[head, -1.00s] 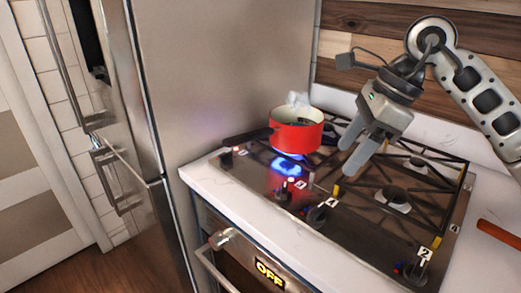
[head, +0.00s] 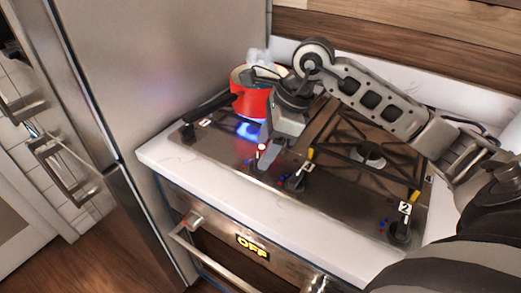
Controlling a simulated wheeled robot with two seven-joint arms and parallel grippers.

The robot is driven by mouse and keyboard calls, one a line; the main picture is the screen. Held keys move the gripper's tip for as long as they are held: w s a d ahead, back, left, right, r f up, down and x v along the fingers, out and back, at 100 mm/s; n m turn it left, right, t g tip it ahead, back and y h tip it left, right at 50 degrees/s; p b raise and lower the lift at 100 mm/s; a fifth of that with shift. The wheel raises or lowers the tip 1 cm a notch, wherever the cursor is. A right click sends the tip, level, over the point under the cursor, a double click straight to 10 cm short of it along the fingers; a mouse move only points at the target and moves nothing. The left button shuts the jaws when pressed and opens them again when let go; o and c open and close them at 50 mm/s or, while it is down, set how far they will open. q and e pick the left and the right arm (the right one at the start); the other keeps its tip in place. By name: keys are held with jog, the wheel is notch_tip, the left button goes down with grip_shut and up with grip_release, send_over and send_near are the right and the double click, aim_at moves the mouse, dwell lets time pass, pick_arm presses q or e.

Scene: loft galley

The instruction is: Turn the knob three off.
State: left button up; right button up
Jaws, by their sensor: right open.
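Knob three (head: 257,164) is on the front strip of the stovetop (head: 215,149), between the knob marked 1 (head: 188,131) and the knob marked 4 (head: 294,184). Its number tag is hidden by my right gripper. A blue flame (head: 249,130) burns under a red pot (head: 250,102) behind it. My right gripper (head: 268,156) is open, pointing down, with its fingers at knob three. I cannot tell whether they touch it. My left gripper is not in view.
The knob marked 2 (head: 400,231) is at the right front. The steaming pot's dark handle (head: 208,108) points left. A fridge (head: 180,60) stands at the left. The oven below has a bar handle (head: 230,262) and a display (head: 251,246) reading OFF.

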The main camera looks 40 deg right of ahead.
aim_at(258, 158)
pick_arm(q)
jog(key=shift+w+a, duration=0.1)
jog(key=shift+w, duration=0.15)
pick_arm(e)
jog(key=shift+x, duration=1.4)
jog(key=c, duration=1)
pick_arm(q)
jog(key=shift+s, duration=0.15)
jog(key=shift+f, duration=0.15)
pick_arm(e)
jog(key=m+t+h+b, duration=0.1)
jog(key=m+b, duration=0.1)
jog(key=shift+f+m, duration=0.1)
jog(key=shift+m, duration=0.3)
jog(key=m+b, duration=0.1)
jog(key=m, duration=0.1)
jog(key=shift+m+t+h+b, duration=0.3)
jog(key=shift+h+b, duration=0.05)
jog(key=shift+h, duration=0.05)
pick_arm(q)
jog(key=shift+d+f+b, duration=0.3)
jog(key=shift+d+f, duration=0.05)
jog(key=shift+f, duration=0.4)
pick_arm(e)
jog(key=shift+a+m, duration=0.1)
jog(key=shift+m, duration=0.5)
jog(key=shift+m+h, duration=0.3)
